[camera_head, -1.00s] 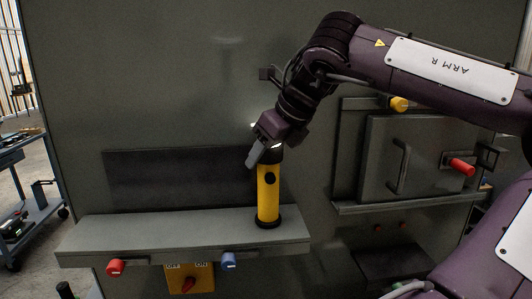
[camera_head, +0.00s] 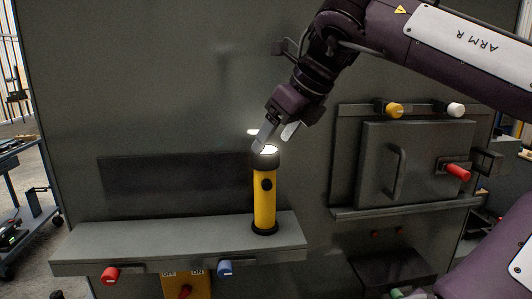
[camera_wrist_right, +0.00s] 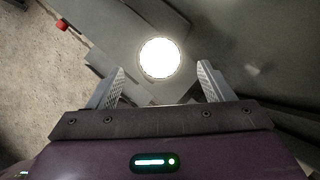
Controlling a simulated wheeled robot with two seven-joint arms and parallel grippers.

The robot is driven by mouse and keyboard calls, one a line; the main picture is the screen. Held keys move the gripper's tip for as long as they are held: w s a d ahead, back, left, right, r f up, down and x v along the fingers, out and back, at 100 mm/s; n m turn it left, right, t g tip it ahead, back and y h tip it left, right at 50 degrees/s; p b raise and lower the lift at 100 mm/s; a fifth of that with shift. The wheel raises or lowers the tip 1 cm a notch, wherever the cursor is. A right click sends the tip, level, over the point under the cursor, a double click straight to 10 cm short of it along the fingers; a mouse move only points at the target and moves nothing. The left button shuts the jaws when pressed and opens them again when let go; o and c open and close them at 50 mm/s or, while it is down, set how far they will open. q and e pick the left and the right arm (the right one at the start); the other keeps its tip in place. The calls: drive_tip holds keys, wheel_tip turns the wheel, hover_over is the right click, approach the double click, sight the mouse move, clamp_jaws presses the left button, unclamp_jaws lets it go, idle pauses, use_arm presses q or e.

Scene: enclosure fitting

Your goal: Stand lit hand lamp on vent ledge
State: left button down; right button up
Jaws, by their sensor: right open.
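The yellow hand lamp (camera_head: 264,200) with black ends stands upright on the grey vent ledge (camera_head: 150,243), near the ledge's right end. Its top face glows white, and a light patch shows on the wall behind. My right gripper (camera_head: 275,137) is open and empty, just above the lamp's head and apart from it. In the right wrist view the bright lamp face (camera_wrist_right: 160,58) lies beyond and between the two spread fingers (camera_wrist_right: 160,88). My left gripper is not in view.
A dark vent panel (camera_head: 170,184) is on the wall behind the ledge. Red (camera_head: 110,274) and blue (camera_head: 224,268) knobs and a yellow switch (camera_head: 184,286) sit below its front. A hatch (camera_head: 415,160) with a handle and red lever is at the right. The ledge's left part is clear.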

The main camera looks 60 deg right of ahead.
drive_tip(key=p+v, duration=0.1)
drive_tip(key=v, duration=0.4)
drive_tip(key=shift+s+r, duration=0.1)
idle(0.4)
